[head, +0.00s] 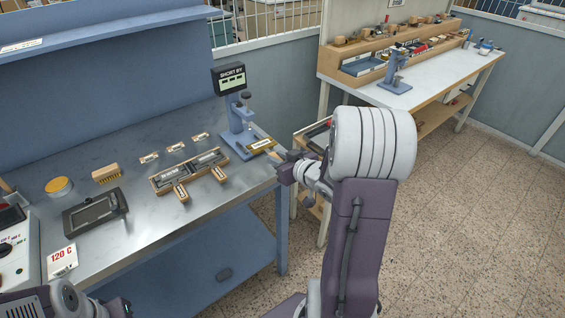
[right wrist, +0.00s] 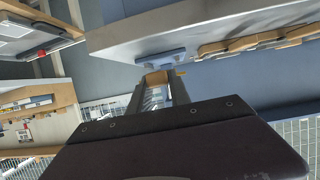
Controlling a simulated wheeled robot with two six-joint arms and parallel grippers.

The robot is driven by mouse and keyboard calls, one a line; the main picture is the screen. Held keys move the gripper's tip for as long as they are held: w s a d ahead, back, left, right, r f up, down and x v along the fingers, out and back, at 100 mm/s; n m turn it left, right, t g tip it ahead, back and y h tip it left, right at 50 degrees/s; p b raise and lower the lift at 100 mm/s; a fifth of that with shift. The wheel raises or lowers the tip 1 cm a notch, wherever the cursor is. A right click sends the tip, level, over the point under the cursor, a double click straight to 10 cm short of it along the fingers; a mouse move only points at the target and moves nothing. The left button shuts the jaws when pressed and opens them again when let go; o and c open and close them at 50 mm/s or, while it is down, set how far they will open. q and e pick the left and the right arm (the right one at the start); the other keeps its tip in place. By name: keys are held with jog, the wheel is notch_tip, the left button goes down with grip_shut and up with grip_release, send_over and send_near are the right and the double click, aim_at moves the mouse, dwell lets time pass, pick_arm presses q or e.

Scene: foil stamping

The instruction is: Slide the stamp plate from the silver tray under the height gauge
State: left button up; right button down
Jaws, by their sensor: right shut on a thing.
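The blue height gauge (head: 237,125) stands at the right end of the steel bench, with a dark display reading "SHORT BY" on top. A brass-coloured plate with a tan wooden end (head: 261,144) lies at the gauge's foot; it looks like the stamp plate. My right gripper (head: 279,156) is shut on its tan end, which shows between the fingers in the right wrist view (right wrist: 158,78). Whether the plate is fully under the gauge I cannot tell. A wooden rack (head: 160,184) with silver-grey trays sits left of the gauge. My left gripper (head: 117,308) is mostly cut off at the bottom.
Small label cards (head: 175,147) stand behind the rack. A brush (head: 106,173), a round yellow tin (head: 59,187), a dark frame (head: 95,211) and a "120 C" card (head: 62,259) lie further left. A second bench (head: 440,85) stands at the back right.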

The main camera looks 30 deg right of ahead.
aim_at(265, 149)
jog(key=w, duration=0.6)
jog(key=shift+w+a+f, duration=0.2)
jog(key=shift+w+a, duration=0.1)
jog(key=shift+w+f+b, duration=0.2)
jog(key=shift+f+b, duration=0.1)
jog(key=shift+f, duration=0.05)
jog(key=shift+f+b, duration=0.5)
jog(key=shift+f, duration=0.15)
jog(key=c, duration=1.1)
grip_release()
jog(key=shift+s, duration=0.15)
jog(key=p+v, duration=0.1)
jog(key=v, duration=0.8)
